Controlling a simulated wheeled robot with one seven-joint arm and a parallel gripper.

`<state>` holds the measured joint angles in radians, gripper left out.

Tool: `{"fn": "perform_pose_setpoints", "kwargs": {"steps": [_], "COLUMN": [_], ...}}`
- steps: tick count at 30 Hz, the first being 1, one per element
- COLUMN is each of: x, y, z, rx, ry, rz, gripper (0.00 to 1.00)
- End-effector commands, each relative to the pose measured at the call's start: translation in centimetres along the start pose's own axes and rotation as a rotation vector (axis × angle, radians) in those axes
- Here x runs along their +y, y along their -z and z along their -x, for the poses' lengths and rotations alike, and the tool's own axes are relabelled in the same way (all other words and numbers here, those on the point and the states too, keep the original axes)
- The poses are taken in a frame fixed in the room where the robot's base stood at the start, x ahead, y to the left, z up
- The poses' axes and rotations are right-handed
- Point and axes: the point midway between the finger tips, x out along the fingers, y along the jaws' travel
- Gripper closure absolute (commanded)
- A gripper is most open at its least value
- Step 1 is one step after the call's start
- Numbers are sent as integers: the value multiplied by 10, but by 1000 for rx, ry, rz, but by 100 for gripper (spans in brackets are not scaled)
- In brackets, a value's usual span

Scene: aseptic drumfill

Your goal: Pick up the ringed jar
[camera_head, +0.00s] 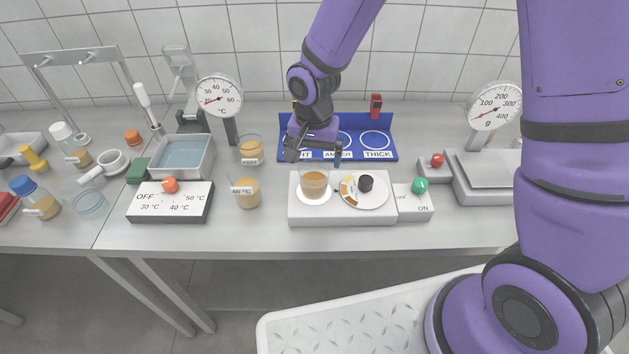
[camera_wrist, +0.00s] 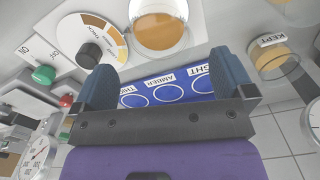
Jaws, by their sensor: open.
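A clear glass jar (camera_head: 314,184) with amber-brown liquid stands upright on a white round spot on the left part of a white box. The same jar (camera_wrist: 161,30) shows at the top middle of the wrist view, cut off by the frame edge. No other jar here clearly carries a ring. My gripper (camera_head: 314,158) is above and behind the box, just behind the jar. In the wrist view my gripper (camera_wrist: 165,82) has its two dark blue fingers wide apart, with nothing between them. The jar is beyond the fingertips, apart from them.
The box has a dial with a black knob (camera_head: 366,183) and a green switch (camera_head: 420,186). A blue three-ring rack (camera_head: 388,152) stands behind. Jars labelled KEPT (camera_head: 250,152) and 60 °C (camera_head: 246,194) stand left. A scale (camera_head: 487,172) is right. The front bench strip is clear.

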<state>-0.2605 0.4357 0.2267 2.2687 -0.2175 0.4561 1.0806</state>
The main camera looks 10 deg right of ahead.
Motion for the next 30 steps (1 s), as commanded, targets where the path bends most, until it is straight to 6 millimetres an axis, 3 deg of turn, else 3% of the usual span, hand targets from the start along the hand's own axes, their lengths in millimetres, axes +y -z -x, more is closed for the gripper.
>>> {"fn": "perform_pose_setpoints", "kwargs": {"steps": [8, 16, 26, 27, 30], "x": [1, 1, 1, 1, 1], "y": [-4, -9, -8, -8, -8], "z": [-20, -55, -62, -62, -62], "rx": [-3, -2, 0, 0, 0], "ry": [-3, -2, 0, 0, 0], "rz": [2, 2, 1, 1, 1], "gripper": [0, 0, 0, 2, 25]}}
